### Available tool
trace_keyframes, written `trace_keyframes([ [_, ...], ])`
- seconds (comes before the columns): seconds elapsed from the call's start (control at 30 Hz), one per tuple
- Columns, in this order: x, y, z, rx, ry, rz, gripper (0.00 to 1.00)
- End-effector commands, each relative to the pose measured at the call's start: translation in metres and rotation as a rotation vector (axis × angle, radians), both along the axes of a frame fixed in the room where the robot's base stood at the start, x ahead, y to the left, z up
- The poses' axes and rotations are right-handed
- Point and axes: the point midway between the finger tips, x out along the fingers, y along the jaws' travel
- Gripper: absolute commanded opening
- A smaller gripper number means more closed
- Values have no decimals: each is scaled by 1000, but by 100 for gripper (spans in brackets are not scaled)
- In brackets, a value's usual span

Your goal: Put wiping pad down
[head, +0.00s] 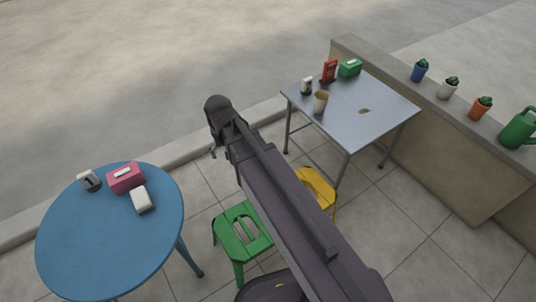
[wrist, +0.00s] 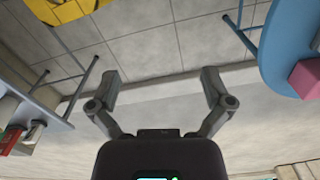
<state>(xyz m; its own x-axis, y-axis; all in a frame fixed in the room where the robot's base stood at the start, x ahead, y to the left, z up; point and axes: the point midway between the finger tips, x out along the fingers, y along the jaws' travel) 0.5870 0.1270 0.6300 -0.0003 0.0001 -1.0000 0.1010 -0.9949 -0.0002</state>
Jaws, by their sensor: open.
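My gripper (wrist: 160,85) is open, with nothing between its fingers. In the head view only part of it shows (head: 214,150), in the air between the two tables. A white block with a dark underside, which looks like the wiping pad (head: 141,198), lies on the round blue table (head: 90,240). It is just below the pink box (head: 125,177) and apart from my gripper. The wrist view shows the edge of the blue table (wrist: 275,60) and part of the pink box (wrist: 305,77), but not the white block.
A small table sign (head: 88,180) stands left of the pink box. The grey metal table (head: 345,130) holds a cup (head: 320,102), a red holder (head: 329,71), a green box (head: 350,68) and a brown patch. Green (head: 240,232) and yellow (head: 318,186) stools stand below my arm. Potted plants line the wall.

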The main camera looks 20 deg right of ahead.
Motion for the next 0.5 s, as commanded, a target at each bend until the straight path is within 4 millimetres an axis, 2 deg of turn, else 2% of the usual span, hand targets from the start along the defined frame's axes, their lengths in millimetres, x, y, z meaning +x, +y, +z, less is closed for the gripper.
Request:
trace_keyframes([
  [0.03,-8,-19,0,0,0,-17,100],
  [0.2,-25,-70,0,0,0,-56,100],
  [0.33,-38,-101,0,0,0,-80,100],
  [0.5,-48,-121,0,0,0,-97,100],
])
